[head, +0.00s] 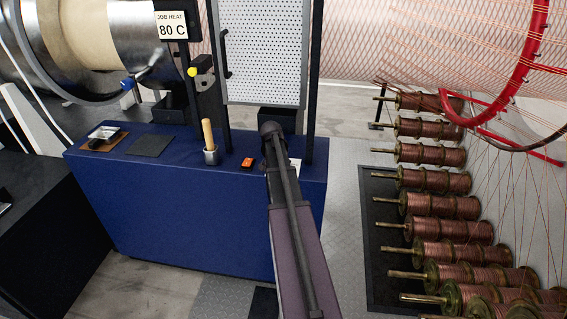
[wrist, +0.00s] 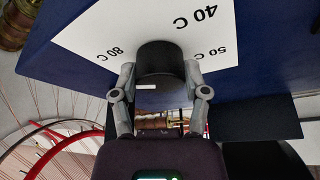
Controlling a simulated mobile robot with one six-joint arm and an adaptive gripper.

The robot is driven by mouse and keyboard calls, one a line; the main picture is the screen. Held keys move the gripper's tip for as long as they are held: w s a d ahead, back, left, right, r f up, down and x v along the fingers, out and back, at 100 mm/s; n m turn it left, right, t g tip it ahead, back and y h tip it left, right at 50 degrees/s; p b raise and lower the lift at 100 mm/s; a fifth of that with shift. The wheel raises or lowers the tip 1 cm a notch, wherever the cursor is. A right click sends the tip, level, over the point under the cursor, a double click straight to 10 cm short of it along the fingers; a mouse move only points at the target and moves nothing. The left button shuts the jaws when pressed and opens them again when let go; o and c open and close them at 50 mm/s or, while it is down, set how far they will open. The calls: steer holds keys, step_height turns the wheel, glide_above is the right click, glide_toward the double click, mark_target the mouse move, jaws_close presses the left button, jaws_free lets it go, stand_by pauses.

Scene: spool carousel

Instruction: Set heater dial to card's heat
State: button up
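The job card (head: 171,26) in the head view reads "JOB HEAT 80 C". In the wrist view the heater dial (wrist: 160,62) is a black round knob on a white scale plate (wrist: 112,32). The plate shows 40 C, 50 C and 80 C, upside down. My gripper (wrist: 160,72) has one finger on each side of the dial, seemingly touching it. A short white mark shows on the dial's near side; which figure it points to I cannot tell. In the head view my arm hides the dial, and only a bit of the plate (head: 296,164) shows.
A dark post stands close beside my gripper. Copper spools (head: 447,205) stand at the right.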

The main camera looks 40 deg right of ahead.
steer(key=o, duration=0.4)
steer(key=shift+n, duration=0.4)
